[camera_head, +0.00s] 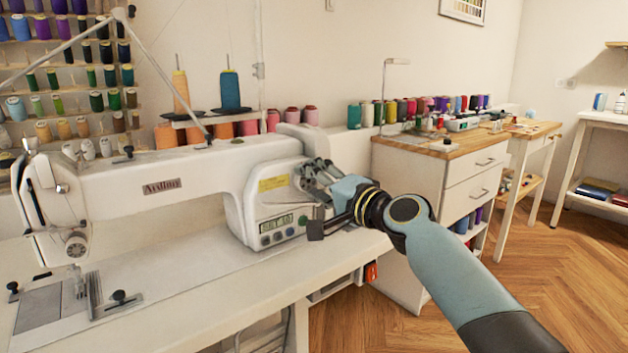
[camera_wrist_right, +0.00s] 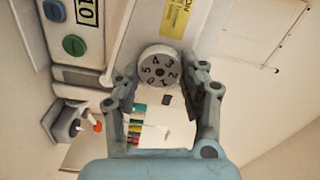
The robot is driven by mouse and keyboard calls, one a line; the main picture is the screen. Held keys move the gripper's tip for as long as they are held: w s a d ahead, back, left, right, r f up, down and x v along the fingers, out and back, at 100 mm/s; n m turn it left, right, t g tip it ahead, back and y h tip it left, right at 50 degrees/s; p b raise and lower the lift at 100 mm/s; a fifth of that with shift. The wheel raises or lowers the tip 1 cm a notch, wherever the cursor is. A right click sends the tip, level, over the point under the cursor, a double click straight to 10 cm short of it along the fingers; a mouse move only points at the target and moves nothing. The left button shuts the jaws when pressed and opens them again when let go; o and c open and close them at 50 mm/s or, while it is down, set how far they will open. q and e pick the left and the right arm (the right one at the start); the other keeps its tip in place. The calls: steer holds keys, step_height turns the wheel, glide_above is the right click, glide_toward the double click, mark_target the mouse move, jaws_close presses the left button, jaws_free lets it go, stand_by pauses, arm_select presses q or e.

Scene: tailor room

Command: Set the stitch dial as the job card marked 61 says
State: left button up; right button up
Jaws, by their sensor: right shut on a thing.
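The stitch dial (camera_wrist_right: 160,64) is a round grey knob with dark digits on its face, shown in the right wrist view on the machine's end. The digits 0 to 5 run around it; I cannot tell which setting is selected. My right gripper (camera_wrist_right: 161,80) is shut on the dial, with a finger on each side. In the head view the right gripper (camera_head: 312,174) is at the right end of the white sewing machine (camera_head: 205,185) and hides the dial. I see no card marked 61. My left gripper is out of view.
The machine's panel has a small display (camera_head: 276,222) and buttons below it. Thread spools fill the wall rack (camera_head: 70,85). A white drawer cabinet (camera_head: 415,185) stands behind my right arm. Wooden floor is clear at right.

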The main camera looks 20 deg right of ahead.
stand_by(0.3)
steer(key=o, duration=1.2)
